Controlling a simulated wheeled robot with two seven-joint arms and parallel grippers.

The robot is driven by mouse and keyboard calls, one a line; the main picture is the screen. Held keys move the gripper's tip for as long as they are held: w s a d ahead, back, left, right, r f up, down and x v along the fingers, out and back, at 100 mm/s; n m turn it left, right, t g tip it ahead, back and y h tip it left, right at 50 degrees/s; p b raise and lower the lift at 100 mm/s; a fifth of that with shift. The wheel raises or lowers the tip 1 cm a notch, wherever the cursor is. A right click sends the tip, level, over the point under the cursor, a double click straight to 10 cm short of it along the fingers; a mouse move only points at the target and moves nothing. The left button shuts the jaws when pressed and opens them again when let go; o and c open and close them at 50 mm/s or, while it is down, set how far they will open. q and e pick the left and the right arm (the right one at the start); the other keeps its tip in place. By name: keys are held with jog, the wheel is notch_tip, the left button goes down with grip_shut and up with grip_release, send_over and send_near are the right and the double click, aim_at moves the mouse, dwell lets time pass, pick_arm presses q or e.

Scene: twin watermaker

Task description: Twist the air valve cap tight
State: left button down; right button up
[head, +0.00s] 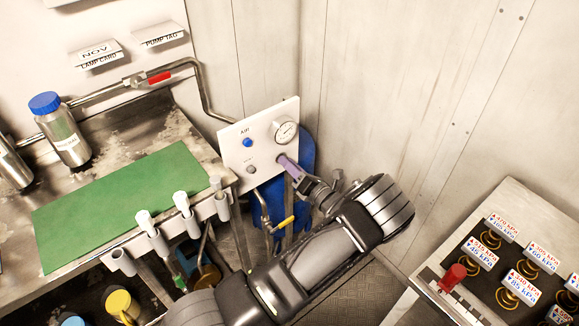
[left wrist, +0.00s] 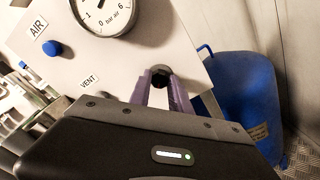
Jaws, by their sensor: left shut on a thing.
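A white panel (head: 262,140) stands at the end of the bench, with a round gauge (head: 286,132) reading in bar air. It also carries a blue knob (head: 247,143) under the AIR label and a grey knob (head: 251,169) under the VENT label. My left gripper (head: 285,161) reaches the panel below the gauge. In the left wrist view its purple fingers (left wrist: 161,88) are closed around a dark round cap (left wrist: 160,70) on the panel face. The fingers hide most of the cap, so its seating cannot be told. My right gripper is not in view.
A blue drum (head: 306,150) stands behind the panel. A bench with a green mat (head: 120,208) and a blue-capped bottle (head: 65,135) lies left. A pipe with a red-handled valve (head: 160,77) runs behind. A tray of springs (head: 492,262) is at right.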

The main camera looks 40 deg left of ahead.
pick_arm(q)
jog(key=m, duration=0.8)
jog(key=shift+f+m, duration=0.1)
jog(key=shift+m, duration=0.3)
jog(key=shift+w, duration=0.1)
jog(key=c, duration=1.2)
grip_release()
jog(key=b+v, duration=0.1)
jog(key=v, duration=0.6)
jog(key=shift+d+b, duration=0.4)
